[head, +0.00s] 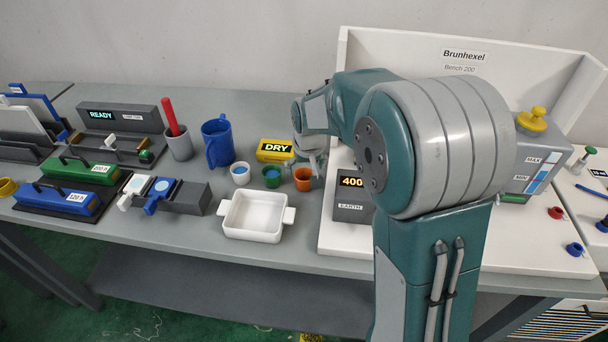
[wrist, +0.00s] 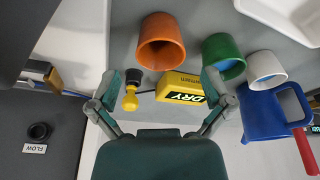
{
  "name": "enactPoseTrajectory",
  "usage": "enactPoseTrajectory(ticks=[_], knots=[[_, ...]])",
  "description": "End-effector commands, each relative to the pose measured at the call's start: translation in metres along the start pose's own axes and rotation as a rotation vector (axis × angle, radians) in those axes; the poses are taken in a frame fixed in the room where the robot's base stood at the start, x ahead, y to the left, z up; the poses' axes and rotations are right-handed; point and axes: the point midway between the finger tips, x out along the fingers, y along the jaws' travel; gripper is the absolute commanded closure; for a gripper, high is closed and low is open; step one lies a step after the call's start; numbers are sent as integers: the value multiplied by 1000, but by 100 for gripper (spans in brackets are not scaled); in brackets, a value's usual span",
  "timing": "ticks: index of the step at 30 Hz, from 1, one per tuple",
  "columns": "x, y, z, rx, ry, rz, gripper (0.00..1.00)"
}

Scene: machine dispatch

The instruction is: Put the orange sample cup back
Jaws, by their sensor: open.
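The orange sample cup (head: 303,181) stands upright on the grey bench, at the right end of a row with a green cup (head: 271,177) and a white cup (head: 240,174). In the wrist view the orange cup (wrist: 161,42) lies just beyond my open fingers, with its mouth facing the camera. My gripper (wrist: 160,82) is open with nothing between its fingertips. In the head view my gripper (head: 312,158) hangs just behind and above the orange cup, partly hidden by my arm. The green cup (wrist: 223,54) and white cup (wrist: 265,68) show blue contents.
A yellow DRY box (head: 275,151) stands behind the cups, close to my gripper. A white tray (head: 254,217) sits in front. A blue mug (head: 217,142) stands to the left. A white Brunhexel bench (head: 335,222) with a 400 display (head: 352,183) begins just right of the orange cup.

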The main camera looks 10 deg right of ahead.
Motion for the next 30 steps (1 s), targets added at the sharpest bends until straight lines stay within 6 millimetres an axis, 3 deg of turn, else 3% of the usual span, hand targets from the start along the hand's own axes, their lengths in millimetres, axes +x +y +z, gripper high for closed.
enactPoseTrajectory(ticks=[3, 9, 17, 20, 30], knots=[[-28, 0, -1, 0, 5, 0, 0], [-63, 0, -1, 0, 4, 0, 0], [-84, 0, 3, 0, 4, 0, 0], [-99, 0, 15, 0, 21, 0, 0], [-159, 0, 88, 0, 93, -1, 0]])
